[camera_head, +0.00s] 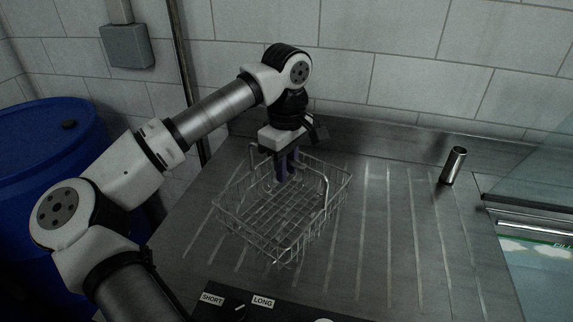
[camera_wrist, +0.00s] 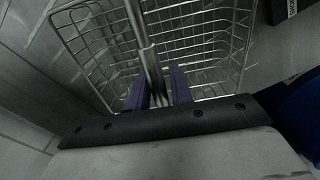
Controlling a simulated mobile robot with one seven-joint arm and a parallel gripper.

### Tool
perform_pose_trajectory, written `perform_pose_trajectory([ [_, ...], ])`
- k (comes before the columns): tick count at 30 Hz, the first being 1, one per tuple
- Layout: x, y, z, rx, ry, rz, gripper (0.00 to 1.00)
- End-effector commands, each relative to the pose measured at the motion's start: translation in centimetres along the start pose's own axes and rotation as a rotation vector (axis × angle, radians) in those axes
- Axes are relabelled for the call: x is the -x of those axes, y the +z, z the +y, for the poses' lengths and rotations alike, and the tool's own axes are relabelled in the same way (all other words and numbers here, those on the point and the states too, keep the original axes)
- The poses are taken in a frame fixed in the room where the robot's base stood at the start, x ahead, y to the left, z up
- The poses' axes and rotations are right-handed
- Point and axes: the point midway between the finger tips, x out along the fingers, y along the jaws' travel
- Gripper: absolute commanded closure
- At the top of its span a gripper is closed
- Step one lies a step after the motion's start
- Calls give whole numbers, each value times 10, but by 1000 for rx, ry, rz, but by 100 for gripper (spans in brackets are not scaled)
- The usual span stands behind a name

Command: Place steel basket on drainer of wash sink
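The steel basket (camera_head: 283,246) is a rectangular wire basket with raised handles. In the head view it appears upright and empty over the ribbed drainer (camera_head: 375,235) of the wash sink. I cannot tell whether its bottom fully touches the surface. My gripper (camera_head: 287,172) points down at the basket's far left side. In the wrist view its purple fingers (camera_wrist: 160,88) lie close on both sides of the handle bar (camera_wrist: 147,58), with no clear gap. The wire mesh (camera_wrist: 205,45) spreads beyond the fingers.
A metal cylinder (camera_head: 453,165) stands on the right of the drainer. A glass panel (camera_head: 535,150) rises at the far right. A control panel with SHORT and LONG labels (camera_head: 240,305) is in front. A blue barrel (camera_head: 50,160) stands left. A tiled wall is behind.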

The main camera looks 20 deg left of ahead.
Motion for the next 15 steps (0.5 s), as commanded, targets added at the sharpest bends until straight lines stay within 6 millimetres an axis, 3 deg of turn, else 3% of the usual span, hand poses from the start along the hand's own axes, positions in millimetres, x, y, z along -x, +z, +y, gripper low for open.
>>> perform_pose_trajectory([
  [10, 1, 0, 0, 0, 0, 0, 68],
  [15, 13, 0, 0, 1, 1, 4, 68],
])
